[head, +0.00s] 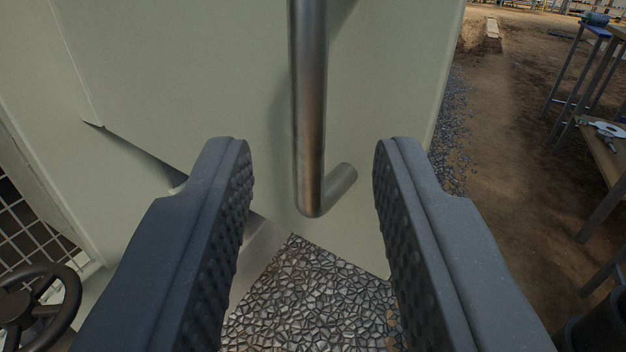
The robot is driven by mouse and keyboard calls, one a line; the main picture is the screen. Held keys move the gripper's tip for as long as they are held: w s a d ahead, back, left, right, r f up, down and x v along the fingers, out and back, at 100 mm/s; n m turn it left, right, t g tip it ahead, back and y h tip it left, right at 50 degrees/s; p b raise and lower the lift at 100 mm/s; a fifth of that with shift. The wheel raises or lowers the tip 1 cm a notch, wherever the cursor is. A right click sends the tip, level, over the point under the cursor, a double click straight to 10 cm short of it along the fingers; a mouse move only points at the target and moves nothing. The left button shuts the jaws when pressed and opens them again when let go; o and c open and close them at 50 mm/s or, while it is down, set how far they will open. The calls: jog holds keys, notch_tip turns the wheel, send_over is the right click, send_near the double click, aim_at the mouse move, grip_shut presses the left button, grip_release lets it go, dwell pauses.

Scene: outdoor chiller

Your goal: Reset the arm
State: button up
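My gripper (312,160) is open, its two dark padded fingers reaching in from the bottom of the head view. A metal bar handle (308,110) runs down from the top of the view and bends at its lower end toward a pale green panel (400,90). The handle's lower end shows in the gap between the fingertips, with visible space on both sides. I cannot tell how far it is in depth from the fingers.
A dark handwheel (38,305) and a wire grid (30,220) are at the lower left. Stony ground (310,300) lies below. Tables (605,150) with items stand at the right. Open dirt ground (510,130) lies between the panel and the tables.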

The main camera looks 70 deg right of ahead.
jog(key=w+d+r+n+t+y+b, duration=0.2)
jog(key=w+r+t+y, duration=0.5)
jog(key=w+r, duration=1.5)
jog(key=w+d+r+n+t+y+b, duration=0.1)
jog(key=w+d+r+t+y, duration=0.15)
jog(key=r, duration=0.55)
jog(key=w+d+r+n+t+y+b, duration=0.1)
jog(key=d+r+t+y, duration=0.15)
jog(key=r, duration=0.55)
jog(key=w+d+r+n+t+y+b, duration=0.1)
jog(key=w+r+t+y, duration=0.15)
jog(key=r, duration=0.55)
jog(key=s+d+r+n+y+b, duration=0.2)
jog(key=s+d+r+n+y, duration=0.55)
jog(key=s+r, duration=0.45)
jog(key=s+d+f+g+h+b, duration=0.1)
jog(key=s+d+f+g+h, duration=0.1)
jog(key=s+d, duration=0.7)
jog(key=s+d+f+n+g+h+b, duration=0.1)
jog(key=s+d+f+g+h, duration=0.2)
jog(key=s+d, duration=0.6)
notch_tip(320, 180, down, 2)
jog(key=s, duration=0.2)
jog(key=shift+s+d+f, duration=0.15)
jog(key=shift+s+f, duration=0.05)
jog(key=shift+s, duration=0.1)
